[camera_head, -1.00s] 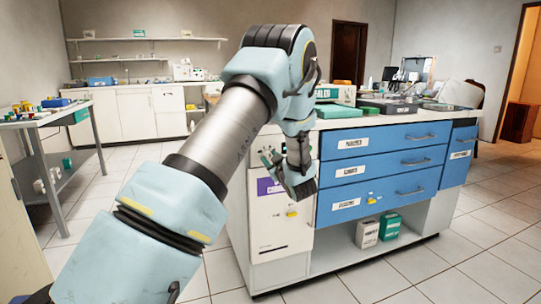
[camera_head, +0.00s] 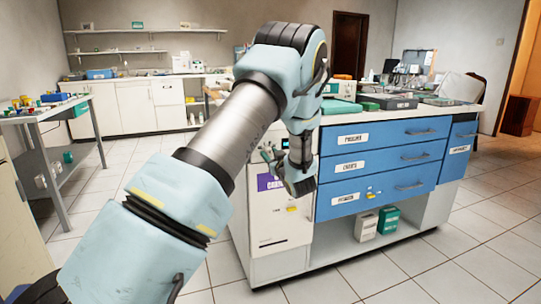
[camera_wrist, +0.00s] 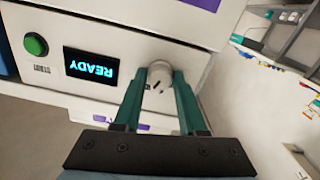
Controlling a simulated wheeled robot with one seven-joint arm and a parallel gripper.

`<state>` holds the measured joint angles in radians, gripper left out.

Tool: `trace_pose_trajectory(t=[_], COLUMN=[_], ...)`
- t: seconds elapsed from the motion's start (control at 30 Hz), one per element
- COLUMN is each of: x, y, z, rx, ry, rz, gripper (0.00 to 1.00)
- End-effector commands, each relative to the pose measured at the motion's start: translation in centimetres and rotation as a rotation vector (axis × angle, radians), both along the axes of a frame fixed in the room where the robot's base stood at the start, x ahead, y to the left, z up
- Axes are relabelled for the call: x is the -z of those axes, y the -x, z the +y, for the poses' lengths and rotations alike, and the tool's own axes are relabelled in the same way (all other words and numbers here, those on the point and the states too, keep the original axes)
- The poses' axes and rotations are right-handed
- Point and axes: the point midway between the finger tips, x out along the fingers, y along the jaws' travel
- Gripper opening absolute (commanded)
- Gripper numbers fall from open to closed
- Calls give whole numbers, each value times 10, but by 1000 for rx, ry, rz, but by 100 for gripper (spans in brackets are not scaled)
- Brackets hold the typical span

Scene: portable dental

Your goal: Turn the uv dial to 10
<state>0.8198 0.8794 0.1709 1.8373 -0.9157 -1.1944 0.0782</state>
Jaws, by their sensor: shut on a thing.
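The uv dial (camera_wrist: 159,72) is a small pale round knob on a white panel in the wrist view. A dark mark shows on its face; I cannot read any number around it. My gripper (camera_wrist: 160,88) has its two green fingers closed on the knob, one on each side. In the head view my gripper (camera_head: 268,154) is at the upper front of the white cabinet (camera_head: 277,228), and the dial is hidden there. Beside the dial, a dark display (camera_wrist: 91,66) shows READY in cyan, upside down in the wrist view. A green round button (camera_wrist: 35,45) is beyond the display.
The white cabinet stands at the left end of a counter with blue drawers (camera_head: 385,150). A purple label (camera_head: 268,183) is on its front. Two boxes sit on the low shelf. A side table (camera_head: 55,118) stands at the left. The tiled floor between is clear.

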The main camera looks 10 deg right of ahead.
Motion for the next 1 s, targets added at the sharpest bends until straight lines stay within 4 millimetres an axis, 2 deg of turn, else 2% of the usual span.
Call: trace_pose_trajectory(t=[0.03,0.07,0.3,0.67,0.77,1.0], x=[2,2,1,1,0,1], y=[1,1,1,6,19,67], z=[-1,0,0,-1,-3,-10], rx=[1,1,1,1,2,3], ry=[0,0,0,0,0,0], rz=[5,5,3,2,3,2], gripper=[0,42,69,70,70,70])
